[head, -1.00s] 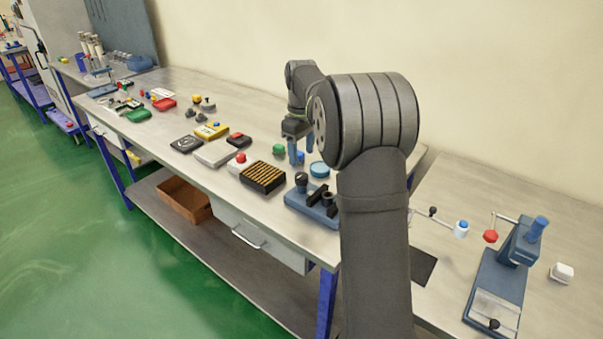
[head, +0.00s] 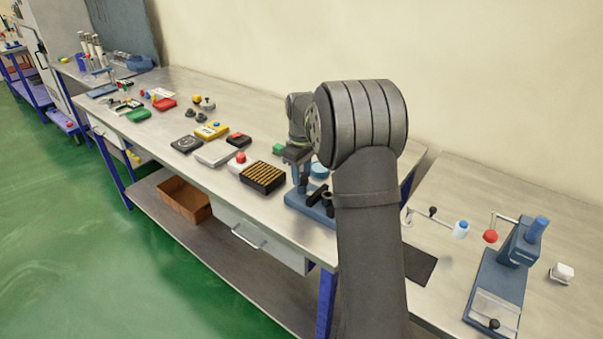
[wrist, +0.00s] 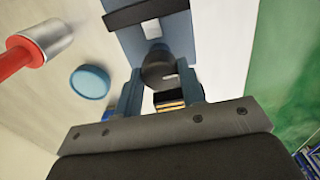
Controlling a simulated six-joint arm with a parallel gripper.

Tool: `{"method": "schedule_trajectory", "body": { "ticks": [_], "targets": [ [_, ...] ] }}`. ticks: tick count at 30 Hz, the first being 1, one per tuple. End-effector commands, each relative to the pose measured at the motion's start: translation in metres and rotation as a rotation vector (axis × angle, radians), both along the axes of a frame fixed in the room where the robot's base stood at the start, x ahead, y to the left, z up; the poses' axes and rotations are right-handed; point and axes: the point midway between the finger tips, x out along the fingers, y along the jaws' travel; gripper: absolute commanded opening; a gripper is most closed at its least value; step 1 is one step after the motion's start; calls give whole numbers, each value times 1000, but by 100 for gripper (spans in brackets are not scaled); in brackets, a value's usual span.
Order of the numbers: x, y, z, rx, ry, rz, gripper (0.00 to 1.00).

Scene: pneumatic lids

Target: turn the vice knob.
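The blue vice (head: 312,207) stands on the bench partly behind my arm; its blue body (wrist: 153,30) with a dark jaw bar fills the top of the wrist view. The dark round vice knob (wrist: 158,68) shows in the wrist view between my two blue fingers. In the head view my gripper hides the knob. My gripper (wrist: 160,84) is open, one finger to each side of the knob, with a small gap visible on both sides. In the head view my gripper (head: 297,166) is over the vice's far left end.
A black box with yellow rows (head: 262,176) stands close left of the vice. A blue disc (wrist: 90,82) and a red-handled metal cylinder (wrist: 45,42) lie beside it in the wrist view. A green piece (head: 279,149) is behind.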

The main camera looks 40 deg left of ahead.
Motion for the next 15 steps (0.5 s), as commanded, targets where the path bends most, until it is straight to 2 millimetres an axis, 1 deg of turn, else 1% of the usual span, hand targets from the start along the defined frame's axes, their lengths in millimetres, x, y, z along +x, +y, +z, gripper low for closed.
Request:
{"method": "schedule_trajectory", "body": {
  "ticks": [2, 8, 15],
  "targets": [
    [0, 0, 0, 0, 0, 0, 14],
    [0, 0, 0, 0, 1, -10, 14],
    [0, 0, 0, 0, 1, -100, 14]
  ]
}}
